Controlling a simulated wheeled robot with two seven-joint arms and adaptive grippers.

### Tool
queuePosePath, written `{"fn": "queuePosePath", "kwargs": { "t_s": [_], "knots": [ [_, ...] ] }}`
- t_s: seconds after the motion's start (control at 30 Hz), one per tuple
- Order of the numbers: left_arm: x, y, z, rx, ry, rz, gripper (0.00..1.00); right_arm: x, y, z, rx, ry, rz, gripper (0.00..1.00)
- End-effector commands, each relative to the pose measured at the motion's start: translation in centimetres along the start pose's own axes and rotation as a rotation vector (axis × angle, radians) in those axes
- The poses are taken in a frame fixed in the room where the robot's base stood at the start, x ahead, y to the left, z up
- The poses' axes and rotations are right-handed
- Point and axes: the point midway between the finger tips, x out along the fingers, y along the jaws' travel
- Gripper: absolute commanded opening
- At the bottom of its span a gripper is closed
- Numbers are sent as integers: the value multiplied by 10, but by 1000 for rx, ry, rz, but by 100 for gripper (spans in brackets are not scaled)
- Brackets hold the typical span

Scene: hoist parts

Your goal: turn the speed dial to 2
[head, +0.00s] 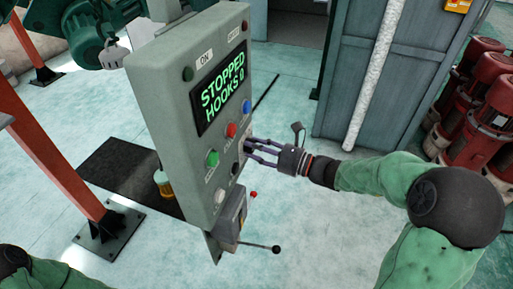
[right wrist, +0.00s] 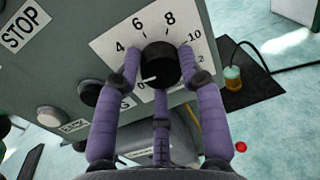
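The speed dial (right wrist: 160,62) is a round black knob on a white scale plate in the right wrist view. Its white mark points to the lower left, close to the 0. The 4, 6, 8 and 10 show; the 2 is hidden, apparently behind a finger. My right gripper (right wrist: 159,73) has its three purple fingers around the knob, with bent tips against its sides. In the head view my right gripper (head: 250,149) is at the right edge of the grey control panel (head: 160,95), where the dial is mostly hidden. My left gripper is out of view.
Red (head: 231,130), blue (head: 247,106) and green (head: 212,158) buttons sit near the dial. A lever (head: 262,246) sticks out below. Red cylinders (head: 475,95) stand at the right; open floor lies between.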

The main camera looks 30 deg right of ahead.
Motion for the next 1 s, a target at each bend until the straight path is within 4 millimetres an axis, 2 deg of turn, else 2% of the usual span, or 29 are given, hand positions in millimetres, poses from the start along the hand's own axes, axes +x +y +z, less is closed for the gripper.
{"fn": "queuePosePath", "kwargs": {
  "t_s": [0.03,0.07,0.1,0.53,0.67,1.0],
  "knots": [
    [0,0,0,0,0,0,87,0,-2,5,-7,-8,-2,51],
    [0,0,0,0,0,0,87,0,-2,5,-7,-8,-2,59],
    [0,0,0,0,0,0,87,0,-2,4,-6,-7,-2,63],
    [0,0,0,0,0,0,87,-6,-2,2,-2,-3,-4,63],
    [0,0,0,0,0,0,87,-21,-2,2,-3,-2,-6,63],
    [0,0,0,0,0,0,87,-76,-3,1,-3,-2,-6,63]
  ]
}}
